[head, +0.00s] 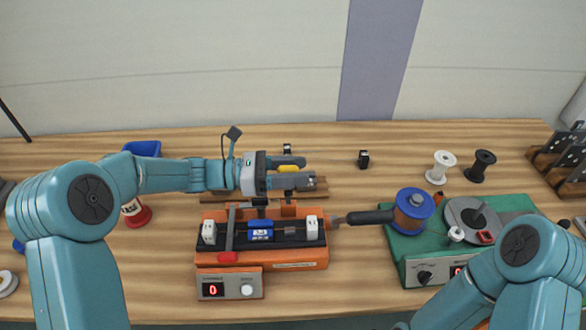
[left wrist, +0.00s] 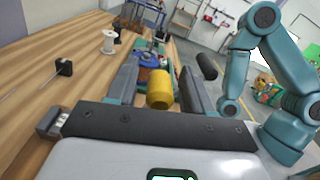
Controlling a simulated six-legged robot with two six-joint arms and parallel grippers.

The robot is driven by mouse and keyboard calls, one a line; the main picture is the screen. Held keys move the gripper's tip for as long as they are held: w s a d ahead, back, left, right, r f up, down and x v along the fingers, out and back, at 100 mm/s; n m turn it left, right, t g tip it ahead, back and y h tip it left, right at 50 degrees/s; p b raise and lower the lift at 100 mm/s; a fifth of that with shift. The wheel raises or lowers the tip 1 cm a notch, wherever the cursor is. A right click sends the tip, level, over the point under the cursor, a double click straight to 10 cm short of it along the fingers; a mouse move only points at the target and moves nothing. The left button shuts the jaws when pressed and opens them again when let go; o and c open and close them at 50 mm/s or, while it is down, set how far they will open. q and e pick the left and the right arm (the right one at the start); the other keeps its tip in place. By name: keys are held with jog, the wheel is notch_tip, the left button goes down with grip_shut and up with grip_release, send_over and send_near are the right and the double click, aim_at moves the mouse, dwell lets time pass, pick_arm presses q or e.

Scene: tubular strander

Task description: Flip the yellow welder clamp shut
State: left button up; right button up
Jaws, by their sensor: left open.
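The orange welder (head: 310,257) stands on the bench below my left gripper in the head view. The yellow welder clamp's handle end (head: 288,168) shows between the fingers of my left gripper (head: 300,174). In the left wrist view the yellow end (left wrist: 160,88) lies between the two fingers (left wrist: 158,80), with a visible gap to the right finger. The gripper is open around it. The clamp's lower part is hidden by the gripper and arm. A second clamp lever with a red tip (head: 228,257) lies toward the welder's front left.
A black-handled tool (head: 370,217) lies right of the welder, near a copper spool with a blue flange (head: 412,208) on a green machine (head: 402,247). White (head: 441,167) and black (head: 480,165) spools stand at the back right. The back middle bench is mostly clear.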

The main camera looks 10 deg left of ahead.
pick_arm(q)
jog(key=shift+d, duration=0.1)
grip_shut()
jog(key=s+d+f+m+b, duration=0.1)
jog(key=s+f+m+b, duration=0.2)
jog(key=s+m+b, duration=0.4)
jog(key=shift+d+f+b, duration=0.2)
jog(key=shift+b, duration=2.7)
jog(key=shift+s, duration=0.1)
grip_release()
jog(key=s+a, duration=0.3)
jog(key=a, duration=1.3)
jog(key=shift+s+b, duration=0.15)
jog(key=shift+b, duration=0.3)
